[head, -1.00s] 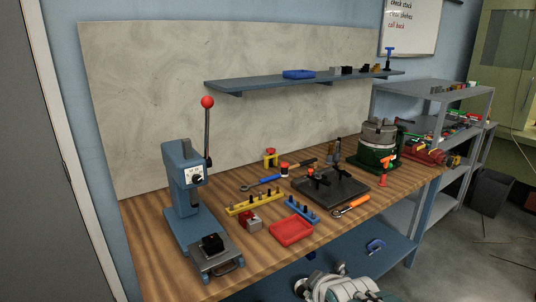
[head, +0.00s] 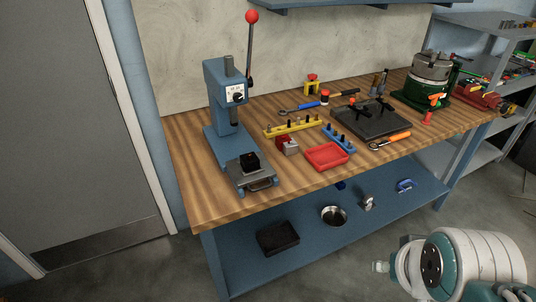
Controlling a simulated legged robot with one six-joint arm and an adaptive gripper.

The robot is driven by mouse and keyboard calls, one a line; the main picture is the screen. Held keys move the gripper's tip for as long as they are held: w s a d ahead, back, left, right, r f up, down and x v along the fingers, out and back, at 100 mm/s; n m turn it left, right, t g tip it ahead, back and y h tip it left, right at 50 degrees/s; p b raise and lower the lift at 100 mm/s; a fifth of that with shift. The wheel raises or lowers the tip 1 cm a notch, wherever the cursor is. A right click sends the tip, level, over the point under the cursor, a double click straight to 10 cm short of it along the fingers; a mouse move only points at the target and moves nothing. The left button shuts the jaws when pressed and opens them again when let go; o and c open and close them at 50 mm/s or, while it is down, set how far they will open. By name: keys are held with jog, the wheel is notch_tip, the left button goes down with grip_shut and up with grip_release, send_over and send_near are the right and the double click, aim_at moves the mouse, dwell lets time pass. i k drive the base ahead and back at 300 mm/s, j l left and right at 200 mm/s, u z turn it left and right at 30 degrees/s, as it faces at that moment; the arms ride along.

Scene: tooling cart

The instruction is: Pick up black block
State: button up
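A small black block (head: 250,162) sits on the grey plate at the base of the blue press (head: 221,95), at the left part of the wooden bench. Part of my arm (head: 455,262) shows at the lower right, in front of the bench and well apart from the block. My gripper's fingers do not show in this view.
A red tray (head: 327,156), a red and grey vise-like piece (head: 287,145), a yellow rack (head: 293,126) and a blue rack (head: 338,138) stand right of the press. The lower shelf (head: 240,270) holds a black box (head: 278,238) and a round metal bowl (head: 334,215). The bench's front left corner is bare.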

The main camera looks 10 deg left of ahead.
aim_at(248, 165)
jog(key=i+j+u, duration=0.2)
jog(key=i+j, duration=0.15)
jog(key=j, duration=0.2)
jog(key=i+j+u, duration=0.2)
jog(key=i+j, duration=0.15)
jog(key=j, duration=0.1)
